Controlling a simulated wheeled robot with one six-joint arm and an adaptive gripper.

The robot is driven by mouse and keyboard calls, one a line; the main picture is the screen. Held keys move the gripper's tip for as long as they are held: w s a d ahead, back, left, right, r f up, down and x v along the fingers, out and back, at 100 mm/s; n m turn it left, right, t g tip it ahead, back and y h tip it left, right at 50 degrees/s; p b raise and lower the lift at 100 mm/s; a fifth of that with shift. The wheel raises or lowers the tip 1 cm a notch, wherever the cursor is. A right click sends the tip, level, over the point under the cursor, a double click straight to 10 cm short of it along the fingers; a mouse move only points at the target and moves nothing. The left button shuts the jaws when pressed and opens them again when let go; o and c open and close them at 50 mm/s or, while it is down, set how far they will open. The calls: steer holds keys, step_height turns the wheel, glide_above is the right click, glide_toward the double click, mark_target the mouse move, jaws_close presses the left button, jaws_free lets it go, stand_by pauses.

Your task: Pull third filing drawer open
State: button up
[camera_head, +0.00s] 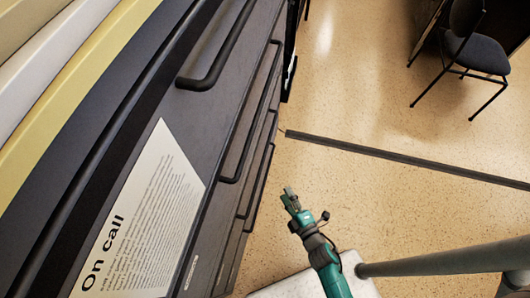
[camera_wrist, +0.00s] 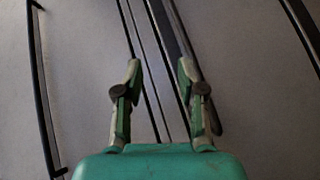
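The dark filing cabinet (camera_head: 225,85) stands at the left in the head view, its stacked drawers each with a black bar handle. The top handle (camera_head: 215,62) is nearest the camera; lower handles (camera_head: 268,175) show edge-on below it. My gripper (camera_head: 289,194) is in front of the lower drawers, apart from them. In the wrist view my gripper (camera_wrist: 159,68) is open and empty, facing the grey drawer fronts (camera_wrist: 85,70). A dark handle bar (camera_wrist: 212,120) runs behind the right finger. I cannot tell which drawer it belongs to. The drawers look shut.
In the wrist view, another handle (camera_wrist: 40,90) is at the left and one (camera_wrist: 302,32) at the upper right. A paper sign (camera_head: 150,215) is on the cabinet. A chair (camera_head: 470,50) stands at the upper right. Floor (camera_head: 400,190) right of the cabinet is clear, crossed by a dark strip (camera_head: 400,158).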

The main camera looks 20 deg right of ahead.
mark_target(265, 153)
steer(key=w+f+n, duration=0.2)
steer(key=w, duration=0.5)
steer(key=w+f+n, duration=0.2)
steer(key=w, duration=0.5)
steer(key=w+f+n+y, duration=0.1)
steer(key=w+f, duration=0.1)
steer(key=w, duration=0.5)
steer(key=shift+w+n, duration=0.3)
steer(key=shift+n, duration=0.1)
steer(key=shift+r, duration=0.1)
jaws_close()
